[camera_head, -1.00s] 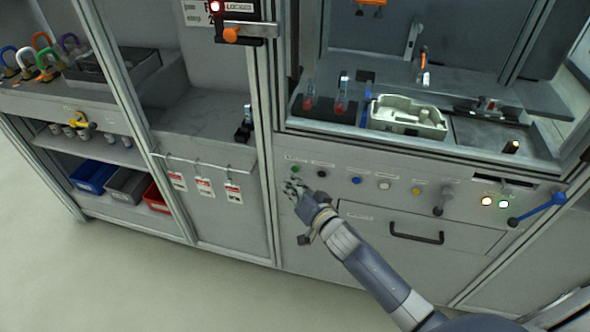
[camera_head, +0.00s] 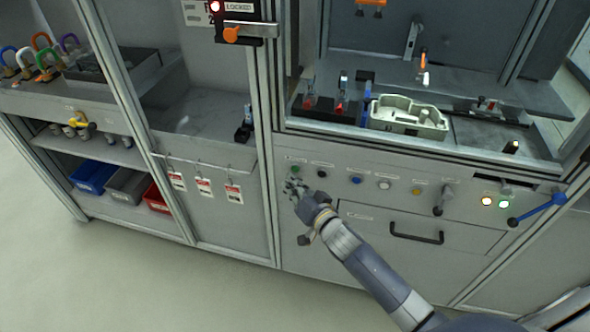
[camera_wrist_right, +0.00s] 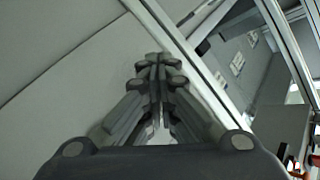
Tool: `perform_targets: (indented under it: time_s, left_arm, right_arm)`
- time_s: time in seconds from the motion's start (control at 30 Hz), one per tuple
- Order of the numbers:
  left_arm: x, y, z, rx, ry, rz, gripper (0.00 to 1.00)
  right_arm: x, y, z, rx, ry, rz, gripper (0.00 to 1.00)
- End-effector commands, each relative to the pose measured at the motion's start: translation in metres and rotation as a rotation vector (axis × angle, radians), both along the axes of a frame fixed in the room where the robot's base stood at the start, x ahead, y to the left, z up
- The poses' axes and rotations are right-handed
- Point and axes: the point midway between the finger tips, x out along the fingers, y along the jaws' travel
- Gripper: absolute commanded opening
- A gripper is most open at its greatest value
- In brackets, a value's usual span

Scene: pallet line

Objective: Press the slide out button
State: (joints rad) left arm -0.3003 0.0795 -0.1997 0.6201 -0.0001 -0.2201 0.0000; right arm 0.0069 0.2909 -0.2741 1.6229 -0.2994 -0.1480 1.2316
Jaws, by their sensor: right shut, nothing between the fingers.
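My left gripper is not in view.
A drawer handle (camera_head: 416,237) and a blue lever (camera_head: 538,208) are right of my right gripper. A beige tray (camera_head: 407,116) stands on the work surface above the panel. Red tags (camera_head: 204,188) hang at the left. The floor in front is clear.

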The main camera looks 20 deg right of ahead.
Motion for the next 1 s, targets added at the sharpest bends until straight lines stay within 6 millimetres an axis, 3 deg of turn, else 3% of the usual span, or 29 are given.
perform_targets:
  time_s: [1.0]
  left_arm:
    - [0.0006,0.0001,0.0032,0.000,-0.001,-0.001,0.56]
  right_arm:
    - [0.0104,-0.0070,0.0002,-0.001,0.000,0.000,0.00]
